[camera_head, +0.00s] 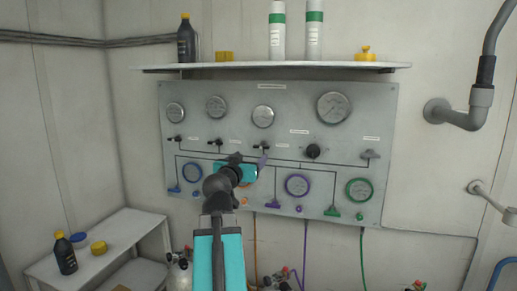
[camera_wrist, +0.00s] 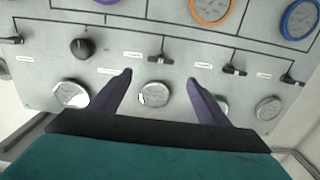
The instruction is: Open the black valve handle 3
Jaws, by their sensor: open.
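Number labels are too small to read. In the wrist view, which is upside down, this handle (camera_wrist: 158,57) lies just beyond the gap between my fingertips. My gripper (camera_wrist: 159,77) is open and empty, with its dark purple fingers on either side of the gap. In the head view, my gripper (camera_head: 262,161) is just below the handle, partly hidden by my wrist. Contact is not visible.
The other black handles (camera_head: 216,143) (camera_head: 175,138) are to the left. Coloured ring gauges (camera_head: 298,185) sit below. A shelf (camera_head: 270,66) with bottles overhangs the panel.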

